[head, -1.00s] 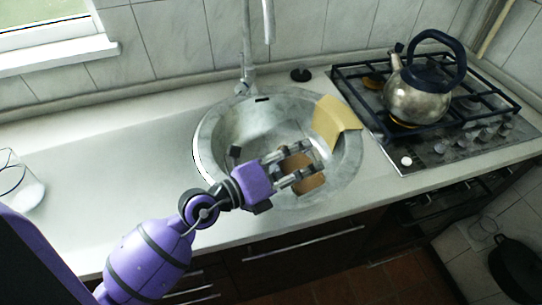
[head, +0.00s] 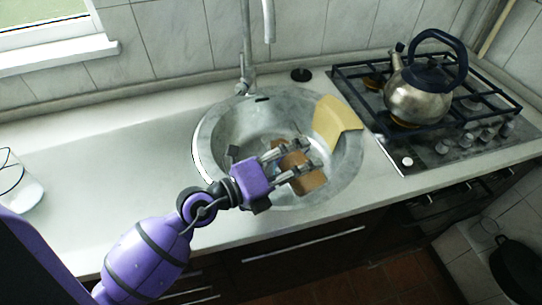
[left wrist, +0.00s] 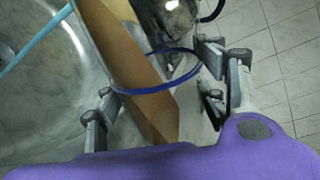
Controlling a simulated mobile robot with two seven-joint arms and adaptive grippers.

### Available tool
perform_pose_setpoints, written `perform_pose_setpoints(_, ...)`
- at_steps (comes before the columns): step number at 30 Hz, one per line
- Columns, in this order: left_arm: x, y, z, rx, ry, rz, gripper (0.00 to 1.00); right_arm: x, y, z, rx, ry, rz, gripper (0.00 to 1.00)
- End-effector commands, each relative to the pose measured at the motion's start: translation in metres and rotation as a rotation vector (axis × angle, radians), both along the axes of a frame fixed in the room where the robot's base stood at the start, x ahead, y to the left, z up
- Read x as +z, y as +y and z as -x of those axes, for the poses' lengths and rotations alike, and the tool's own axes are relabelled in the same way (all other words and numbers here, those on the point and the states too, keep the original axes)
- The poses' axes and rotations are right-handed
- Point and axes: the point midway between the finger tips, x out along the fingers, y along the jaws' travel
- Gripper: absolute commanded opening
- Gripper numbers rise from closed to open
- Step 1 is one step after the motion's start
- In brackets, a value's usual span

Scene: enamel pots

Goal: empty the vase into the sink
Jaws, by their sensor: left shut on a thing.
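My left gripper (head: 306,161) is over the right front part of the round steel sink (head: 207,130), with its fingers pointing right. In the left wrist view my gripper (left wrist: 160,92) has a thin blue rim (left wrist: 160,88) between its fingers. The rim appears to belong to a clear vase held there; its walls are hard to make out. A brown patch (head: 312,182) shows at the fingers and as a brown strip (left wrist: 135,75) in the left wrist view. I cannot tell whether it is in, on or behind the vase. My right gripper is out of view.
A yellow folded cloth-like piece (head: 336,116) lies over the sink's right rim. The faucet (head: 246,70) stands behind the sink. A kettle (head: 418,95) sits on the stove (head: 480,140) at right.

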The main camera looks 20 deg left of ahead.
Motion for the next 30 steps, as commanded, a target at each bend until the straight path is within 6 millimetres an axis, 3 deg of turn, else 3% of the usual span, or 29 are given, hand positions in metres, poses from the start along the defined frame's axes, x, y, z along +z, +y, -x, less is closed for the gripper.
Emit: perform_pose_setpoints(30,-0.008,0.008,-0.008,0.001,0.07,0.086,0.15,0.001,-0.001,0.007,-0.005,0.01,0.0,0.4)
